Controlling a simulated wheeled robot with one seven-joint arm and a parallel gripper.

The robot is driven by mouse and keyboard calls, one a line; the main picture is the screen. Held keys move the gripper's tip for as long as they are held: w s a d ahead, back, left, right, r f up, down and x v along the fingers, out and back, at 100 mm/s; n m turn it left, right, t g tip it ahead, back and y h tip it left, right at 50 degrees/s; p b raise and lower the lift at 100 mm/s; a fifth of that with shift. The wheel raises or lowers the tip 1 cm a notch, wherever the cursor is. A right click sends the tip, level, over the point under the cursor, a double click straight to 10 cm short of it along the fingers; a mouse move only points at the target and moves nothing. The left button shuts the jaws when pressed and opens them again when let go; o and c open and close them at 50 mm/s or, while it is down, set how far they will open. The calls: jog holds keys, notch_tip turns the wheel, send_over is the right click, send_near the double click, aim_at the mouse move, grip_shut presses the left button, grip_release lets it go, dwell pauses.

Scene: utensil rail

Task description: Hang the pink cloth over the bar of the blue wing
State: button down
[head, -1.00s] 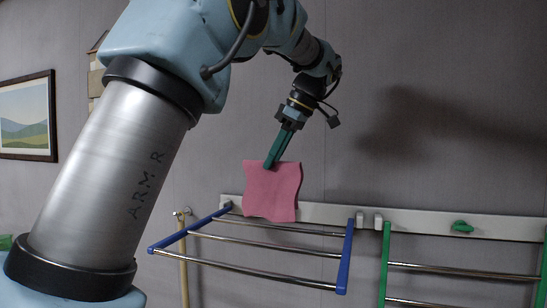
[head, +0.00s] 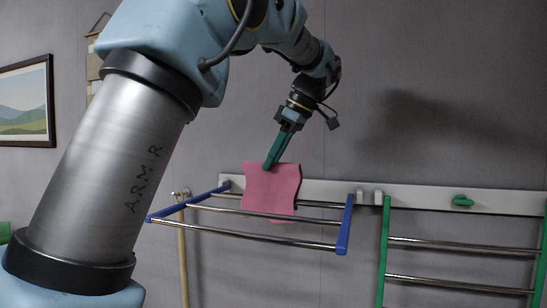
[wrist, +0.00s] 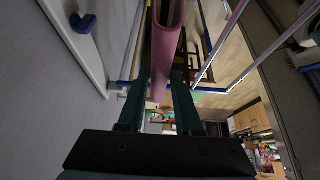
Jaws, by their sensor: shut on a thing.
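The pink cloth (head: 271,187) hangs from my gripper (head: 270,165), whose green fingers are shut on its top edge. In the wrist view the cloth (wrist: 166,45) runs edge-on, away from my gripper (wrist: 164,82). The blue wing (head: 346,225) juts out from the wall rail, with blue side arms and several metal bars. In the head view the cloth's lower part is at the bars' level, and one bar (head: 320,220) crosses in front of it. A bit of its lower edge shows below that bar. I cannot tell whether the cloth touches a bar.
A pale wall rail (head: 325,189) carries the wings. A green wing (head: 386,240) with metal bars stands to the right, with a green knob (head: 463,201) above it. A wooden pole (head: 183,255) is at the left. A framed picture (head: 26,102) hangs on the wall.

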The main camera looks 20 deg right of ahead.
aim_at(274, 191)
jog(key=shift+f+b, duration=2.9)
jog(key=shift+f, duration=1.1)
jog(key=c, duration=0.5)
grip_release()
